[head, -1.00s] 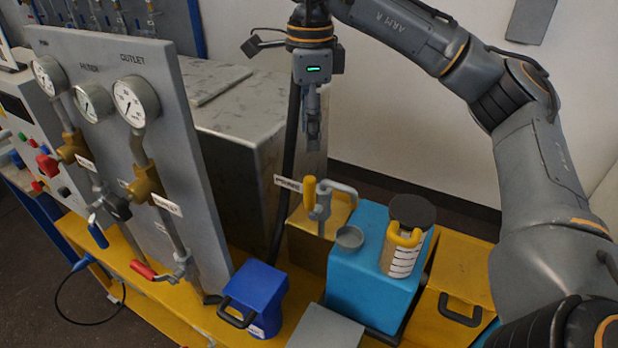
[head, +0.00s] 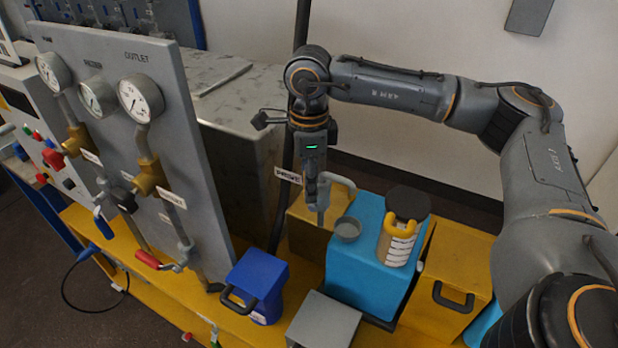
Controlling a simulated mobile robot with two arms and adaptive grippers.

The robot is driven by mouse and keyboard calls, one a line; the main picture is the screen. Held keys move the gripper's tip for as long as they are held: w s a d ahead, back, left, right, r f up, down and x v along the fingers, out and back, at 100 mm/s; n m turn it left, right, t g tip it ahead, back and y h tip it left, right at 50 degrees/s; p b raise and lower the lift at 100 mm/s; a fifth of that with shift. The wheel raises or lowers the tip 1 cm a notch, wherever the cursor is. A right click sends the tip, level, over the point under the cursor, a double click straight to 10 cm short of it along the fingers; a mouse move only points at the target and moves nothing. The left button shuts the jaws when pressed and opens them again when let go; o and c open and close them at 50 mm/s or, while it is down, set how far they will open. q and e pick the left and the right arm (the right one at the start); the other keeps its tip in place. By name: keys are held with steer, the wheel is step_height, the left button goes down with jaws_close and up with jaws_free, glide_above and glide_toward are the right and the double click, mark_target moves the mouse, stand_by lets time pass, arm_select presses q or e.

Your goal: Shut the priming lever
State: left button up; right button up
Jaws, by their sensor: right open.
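The priming valve stands on a yellow block, with a small white tag (head: 289,176) whose print looks like "PRIME" and a bent grey spout pipe (head: 342,183). Its yellow lever, upright in the earlier frame, is now hidden behind my right gripper (head: 317,188). My right gripper points down at the valve, just right of the tag, and is open. I cannot tell whether its fingers touch the lever or stand around it. My left gripper is not in view.
A blue lidded container (head: 255,285) stands in front. The gauge panel (head: 190,150) rises at left, with a red-handled valve (head: 147,259).

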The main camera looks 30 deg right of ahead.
jaws_close()
